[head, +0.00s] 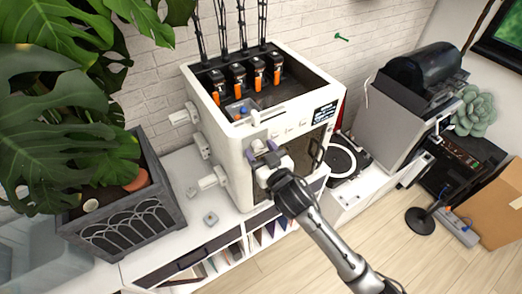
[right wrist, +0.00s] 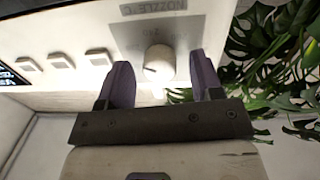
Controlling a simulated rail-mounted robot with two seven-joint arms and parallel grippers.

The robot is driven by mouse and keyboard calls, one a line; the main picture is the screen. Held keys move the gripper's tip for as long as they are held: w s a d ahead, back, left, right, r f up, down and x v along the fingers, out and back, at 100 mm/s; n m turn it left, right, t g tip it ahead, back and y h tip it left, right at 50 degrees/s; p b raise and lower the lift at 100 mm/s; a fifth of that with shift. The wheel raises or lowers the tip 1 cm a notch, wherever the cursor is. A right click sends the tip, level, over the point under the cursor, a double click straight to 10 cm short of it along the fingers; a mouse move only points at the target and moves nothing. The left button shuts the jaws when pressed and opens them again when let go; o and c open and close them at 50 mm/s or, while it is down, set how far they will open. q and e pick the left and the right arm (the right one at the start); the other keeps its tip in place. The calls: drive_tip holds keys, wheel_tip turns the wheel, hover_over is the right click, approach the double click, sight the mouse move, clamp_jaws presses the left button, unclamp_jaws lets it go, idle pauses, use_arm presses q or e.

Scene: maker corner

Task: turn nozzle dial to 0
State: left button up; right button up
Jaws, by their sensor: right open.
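The white printer (head: 232,155) stands on the white cabinet. In the right wrist view its front panel shows upside down, with a round white nozzle dial (right wrist: 158,61) on a grey plate (right wrist: 128,38) whose label reads partly "NOZZLE". The numbers around the dial are too small to read. My right gripper (head: 264,148) is at the printer's front panel. In the right wrist view, the right gripper (right wrist: 162,68) is open, with one purple finger on each side of the dial and gaps between. In the head view the gripper hides the dial. My left gripper is not in view.
Several square buttons (right wrist: 62,61) and a screen (head: 324,112) share the panel. White knobs (head: 180,117) stick out from the printer's left side. A grey machine (head: 375,125) stands to the right.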

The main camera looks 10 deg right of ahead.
drive_tip(key=shift+c, duration=0.3)
drive_tip(key=c, duration=0.9)
drive_tip(key=shift+o, duration=0.2)
